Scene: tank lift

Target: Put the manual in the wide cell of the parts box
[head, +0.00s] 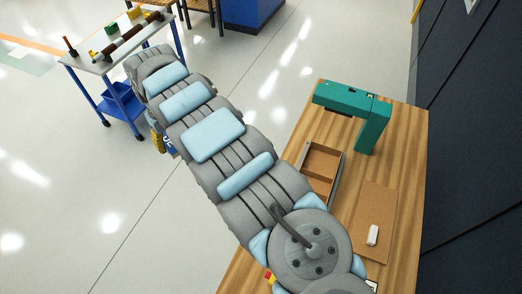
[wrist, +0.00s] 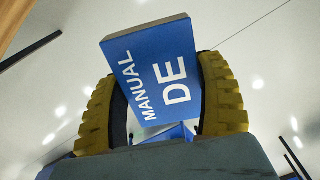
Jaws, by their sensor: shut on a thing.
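The manual (wrist: 150,65) is a blue book with white lettering "MANUAL DE" and pale page edges. My gripper (wrist: 162,95) is shut on it, with a ridged yellow finger on each side, and the manual is tilted in the wrist view. In the head view a small part of the manual (head: 170,146) shows at the left edge of my arm, over the floor. The parts box (head: 337,178) is a shallow brown tray with grey walls on the wooden table. It is well to the right of my gripper. A divider crosses it; my arm hides its lower part.
The wooden table (head: 408,190) also holds a teal bracket-shaped device (head: 373,125) behind the box and a brown board (head: 375,210) with a small white object (head: 373,235). A blue-legged cart (head: 88,62) with tools stands at upper left. Open floor lies between.

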